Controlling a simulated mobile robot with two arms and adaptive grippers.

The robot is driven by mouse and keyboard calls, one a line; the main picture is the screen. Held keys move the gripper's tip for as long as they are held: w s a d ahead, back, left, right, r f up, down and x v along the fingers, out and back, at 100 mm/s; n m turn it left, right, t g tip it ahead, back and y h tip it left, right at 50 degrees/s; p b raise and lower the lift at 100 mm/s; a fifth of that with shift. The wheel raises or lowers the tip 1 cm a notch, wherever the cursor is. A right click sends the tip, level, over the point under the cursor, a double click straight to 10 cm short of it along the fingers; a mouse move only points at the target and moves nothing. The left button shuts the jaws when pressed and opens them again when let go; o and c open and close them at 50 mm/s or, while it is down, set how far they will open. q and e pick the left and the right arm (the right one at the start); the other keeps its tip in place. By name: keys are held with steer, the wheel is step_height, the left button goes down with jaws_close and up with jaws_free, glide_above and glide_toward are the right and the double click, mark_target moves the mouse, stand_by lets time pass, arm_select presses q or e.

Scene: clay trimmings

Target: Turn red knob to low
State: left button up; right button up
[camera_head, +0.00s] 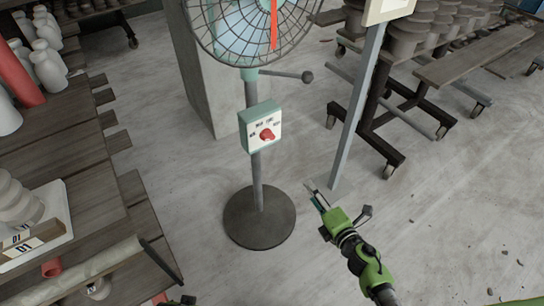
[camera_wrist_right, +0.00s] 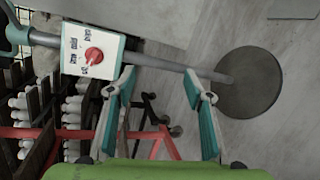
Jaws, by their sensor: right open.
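The red knob (camera_head: 267,134) is on the front of a white and teal control box (camera_head: 246,132) on the fan's pole. It also shows in the right wrist view (camera_wrist_right: 93,56), upper left, with small dark labels around it. Its pointer setting is too small to tell for sure. My right gripper (camera_head: 335,203) is open and empty, below and to the right of the box, apart from it. In the right wrist view its two teal-padded fingers (camera_wrist_right: 160,76) are spread, with the knob beyond and left of them. A dark piece at the head view's bottom edge may be my left gripper.
The fan's wire cage (camera_head: 250,30) is above the box, and its round dark base (camera_head: 259,217) is on the floor. A grey post (camera_head: 357,110) stands to the right. A wooden table (camera_head: 95,195) is at left. Floor around the fan base is clear.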

steer(key=w+a+r+n+t+y+b, duration=0.1)
steer(key=w+a+r+n+y+b, duration=0.3)
steer(key=n, duration=0.3)
steer(key=n+b, duration=0.3)
steer(key=n, duration=0.3)
glide_toward(271, 138)
arm_select(q)
step_height(271, 138, up, 11)
steer(key=t+b, duration=0.1)
steer(key=b, duration=0.1)
steer(key=shift+a+f, duration=0.15)
steer(key=shift+f, duration=0.05)
arm_select(e)
steer(key=x, duration=0.9)
steer(key=shift+w+a, duration=0.1)
steer(key=shift+a, duration=0.05)
arm_select(q)
steer(key=shift+w, duration=0.1)
arm_select(e)
steer(key=c, duration=1.1)
